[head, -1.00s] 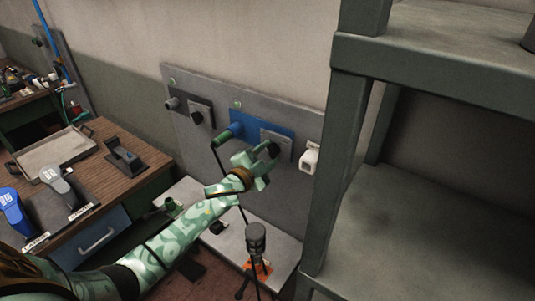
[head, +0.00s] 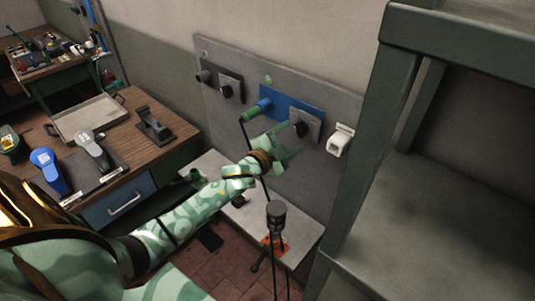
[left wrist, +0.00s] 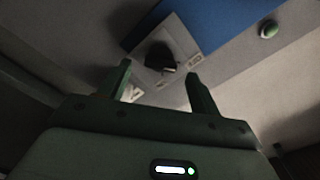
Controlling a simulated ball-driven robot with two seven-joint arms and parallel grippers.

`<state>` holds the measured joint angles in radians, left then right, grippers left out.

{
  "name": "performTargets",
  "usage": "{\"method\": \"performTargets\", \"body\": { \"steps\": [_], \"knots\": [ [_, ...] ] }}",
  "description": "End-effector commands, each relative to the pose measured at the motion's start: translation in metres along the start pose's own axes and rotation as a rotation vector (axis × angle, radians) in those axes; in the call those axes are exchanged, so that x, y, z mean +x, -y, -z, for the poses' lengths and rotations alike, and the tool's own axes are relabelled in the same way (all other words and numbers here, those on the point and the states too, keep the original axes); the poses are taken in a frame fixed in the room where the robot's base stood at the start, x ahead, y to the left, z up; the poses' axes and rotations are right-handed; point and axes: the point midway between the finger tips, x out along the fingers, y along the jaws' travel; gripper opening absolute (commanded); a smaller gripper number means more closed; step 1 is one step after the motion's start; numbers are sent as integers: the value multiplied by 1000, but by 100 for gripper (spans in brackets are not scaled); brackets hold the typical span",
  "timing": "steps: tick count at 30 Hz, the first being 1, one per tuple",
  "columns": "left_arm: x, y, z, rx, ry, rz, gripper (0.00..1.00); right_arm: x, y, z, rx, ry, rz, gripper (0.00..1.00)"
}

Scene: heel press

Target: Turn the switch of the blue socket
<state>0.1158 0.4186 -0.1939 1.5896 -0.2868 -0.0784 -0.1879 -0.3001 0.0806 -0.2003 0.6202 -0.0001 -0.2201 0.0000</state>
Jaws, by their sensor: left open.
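The blue socket (head: 284,108) is a blue panel on the grey wall board, with a green plug (head: 257,109) in its left part. Its switch, a black knob (head: 301,129), sits on a grey plate (head: 314,121) at its right end. In the left wrist view the black knob (left wrist: 160,58) shows ahead, between the fingertips in the picture, with the blue panel (left wrist: 185,22) above. My left gripper (head: 291,143) is open and empty, just below and left of the knob, seemingly apart from it. The knob's exact setting is hard to read.
A second socket, dark, with a black knob (head: 227,91), is further left on the board. A white box (head: 340,140) is to the right. A dark shelf frame (head: 352,160) stands close on the right. A black cylinder-topped stand (head: 276,213) is below my gripper.

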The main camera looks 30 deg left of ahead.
Motion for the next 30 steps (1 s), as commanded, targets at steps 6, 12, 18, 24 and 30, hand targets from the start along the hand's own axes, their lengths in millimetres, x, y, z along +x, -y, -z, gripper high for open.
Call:
{"method": "performTargets", "body": {
  "steps": [6,12,18,24,30],
  "knots": [
    [-62,-3,-2,-2,2,-4,64,6,0,-1,0,0,0,36],
    [-108,-2,-2,-1,2,-3,64,12,1,-2,0,1,0,36],
    [-130,-1,-1,-1,2,-1,64,14,1,-2,0,1,0,36],
    [-133,0,0,-1,1,0,64,14,1,-2,0,1,0,36],
    [-133,0,-1,-1,1,-1,64,14,1,-2,1,1,0,36]
  ]
}}
